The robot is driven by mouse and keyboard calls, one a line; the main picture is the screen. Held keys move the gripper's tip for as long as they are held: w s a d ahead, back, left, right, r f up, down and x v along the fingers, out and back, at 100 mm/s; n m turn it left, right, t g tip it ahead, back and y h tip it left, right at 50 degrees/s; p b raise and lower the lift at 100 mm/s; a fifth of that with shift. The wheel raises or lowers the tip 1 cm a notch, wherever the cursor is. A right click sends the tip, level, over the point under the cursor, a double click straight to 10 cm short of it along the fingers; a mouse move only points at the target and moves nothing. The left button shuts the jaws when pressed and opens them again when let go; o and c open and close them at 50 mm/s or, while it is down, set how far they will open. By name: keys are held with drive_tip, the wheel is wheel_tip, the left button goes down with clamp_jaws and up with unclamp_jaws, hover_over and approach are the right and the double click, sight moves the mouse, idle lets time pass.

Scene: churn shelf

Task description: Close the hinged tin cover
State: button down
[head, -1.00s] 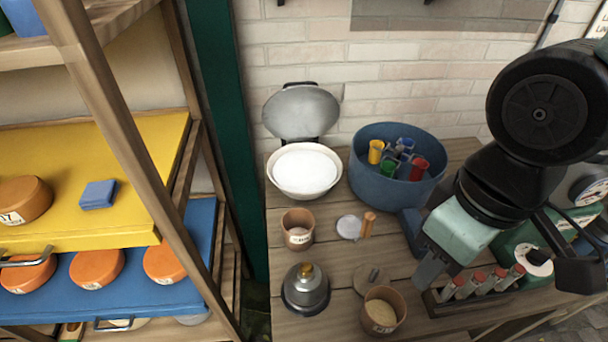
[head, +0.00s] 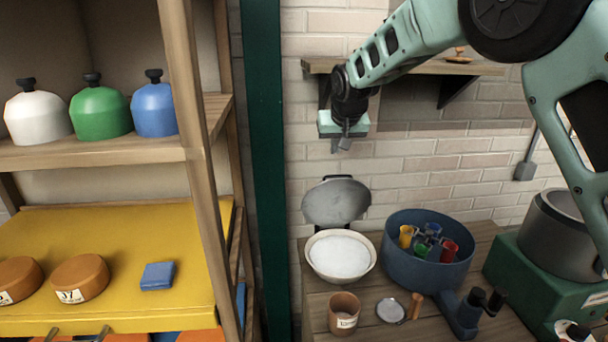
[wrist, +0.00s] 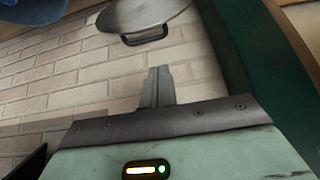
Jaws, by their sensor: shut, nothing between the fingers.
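The hinged tin cover (head: 337,202) is a round grey lid standing open, tilted up against the brick wall at the back of a white tin (head: 340,257) filled with white powder. In the wrist view the cover (wrist: 142,12) shows at the top edge, with its dark handle loop (wrist: 147,37). My gripper (head: 346,145) is above the cover, in front of the wall and clear of it. In the wrist view my gripper's fingers (wrist: 157,85) are together and empty, with a gap between them and the cover.
A blue tub (head: 412,278) with coloured cups stands right of the tin. A wall shelf (head: 430,67) is beside my arm. A green post (head: 265,170) and a wooden rack (head: 190,155) stand left. A brown pot (head: 343,314) is in front.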

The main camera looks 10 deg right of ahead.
sight(331, 181)
drive_tip(key=p+x, duration=0.2)
drive_tip(key=x, duration=0.1)
drive_tip(key=p+x, duration=0.2)
drive_tip(key=x, duration=0.1)
drive_tip(key=s+p+x, duration=0.1)
drive_tip(key=p+x, duration=0.1)
drive_tip(key=x, duration=0.1)
drive_tip(key=shift+w+a+f, duration=0.1)
drive_tip(key=shift+a+f, duration=0.05)
drive_tip(key=shift+f, duration=0.25)
drive_tip(key=shift+s+f, duration=0.3)
drive_tip(key=shift+s, duration=0.35)
drive_tip(key=shift+f, duration=0.2)
